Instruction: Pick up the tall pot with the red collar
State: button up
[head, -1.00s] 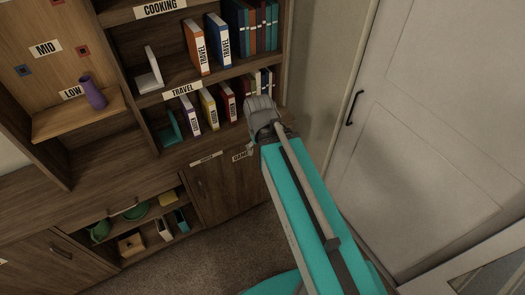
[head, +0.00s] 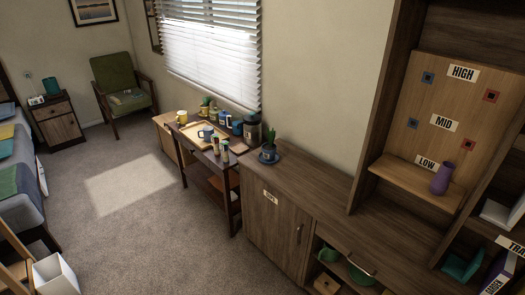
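No pot with a clear red collar can be made out in the head view; the things on the far desk are too small to tell. Several jars stand at the back of that desk (head: 233,158), among them a dark tall canister (head: 253,131) and a blue one (head: 237,127). Two small narrow containers, one of them (head: 225,151), stand at its near front edge. A plant in a dark pot (head: 207,113) stands behind a light wooden tray (head: 181,132). A blue-grey mug (head: 205,134) sits in the tray. My gripper is out of view.
A yellow mug (head: 182,117) is at the desk's far end. A long cabinet (head: 300,187) holds a plant in a blue pot (head: 269,153). A purple vase (head: 442,178) stands on the LOW shelf (head: 405,180). Carpet (head: 150,230) is open before the desk; a white bin (head: 55,275) is lower left.

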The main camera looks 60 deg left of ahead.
aim_at(215, 139)
jog(key=u, duration=2.5)
